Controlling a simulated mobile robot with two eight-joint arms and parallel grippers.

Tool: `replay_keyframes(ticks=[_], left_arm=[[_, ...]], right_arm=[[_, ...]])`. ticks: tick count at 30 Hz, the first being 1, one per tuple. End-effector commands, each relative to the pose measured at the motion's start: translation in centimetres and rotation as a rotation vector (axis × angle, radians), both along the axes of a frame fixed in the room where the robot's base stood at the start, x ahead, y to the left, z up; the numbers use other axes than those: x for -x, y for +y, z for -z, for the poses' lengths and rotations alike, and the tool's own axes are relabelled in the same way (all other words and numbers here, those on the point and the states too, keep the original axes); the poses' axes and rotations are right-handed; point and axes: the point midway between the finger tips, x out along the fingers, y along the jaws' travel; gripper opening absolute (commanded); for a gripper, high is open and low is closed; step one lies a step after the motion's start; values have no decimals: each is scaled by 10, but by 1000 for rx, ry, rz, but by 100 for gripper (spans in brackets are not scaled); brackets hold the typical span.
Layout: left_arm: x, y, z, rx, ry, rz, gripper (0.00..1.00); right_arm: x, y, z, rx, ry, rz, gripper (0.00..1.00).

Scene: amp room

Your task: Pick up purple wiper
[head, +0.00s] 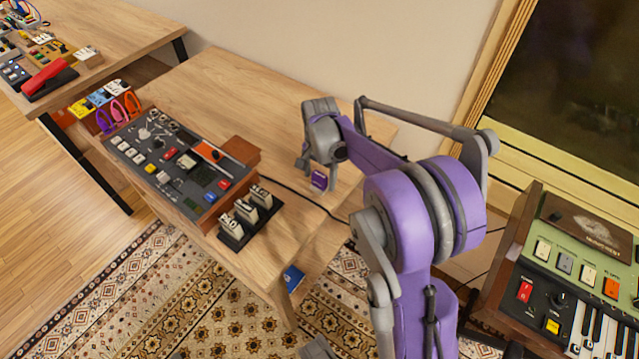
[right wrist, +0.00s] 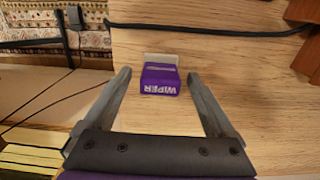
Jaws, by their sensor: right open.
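The purple wiper (right wrist: 161,80) is a small purple block with a pale strip along one edge and the word WIPER on it. It lies on the wooden table, and in the head view the purple wiper (head: 319,180) shows just below my right gripper (head: 318,172). In the right wrist view my right gripper (right wrist: 160,95) is open, with one finger on each side of the wiper and clear gaps between. I cannot tell whether the fingertips are at its height. My left gripper does not show.
A mixer-like console (head: 170,160) and a small rack of white pedals (head: 248,215) stand on the table to the left. A black cable (head: 290,187) runs across the tabletop near the wiper. A green keyboard (head: 580,270) stands at the right. Bare tabletop surrounds the wiper.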

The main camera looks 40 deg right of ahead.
Motion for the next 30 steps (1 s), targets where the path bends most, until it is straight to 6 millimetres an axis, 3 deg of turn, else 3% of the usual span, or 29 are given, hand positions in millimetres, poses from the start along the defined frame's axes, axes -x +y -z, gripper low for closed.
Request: replay_keyframes(ticks=[2,16,25,30], left_arm=[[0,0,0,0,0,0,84],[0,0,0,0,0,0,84],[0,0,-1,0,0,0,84],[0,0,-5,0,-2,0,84]], right_arm=[[0,0,0,0,0,0,85],[0,0,0,0,0,0,0],[0,0,-5,0,0,0,0],[0,0,-32,0,0,0,0]])
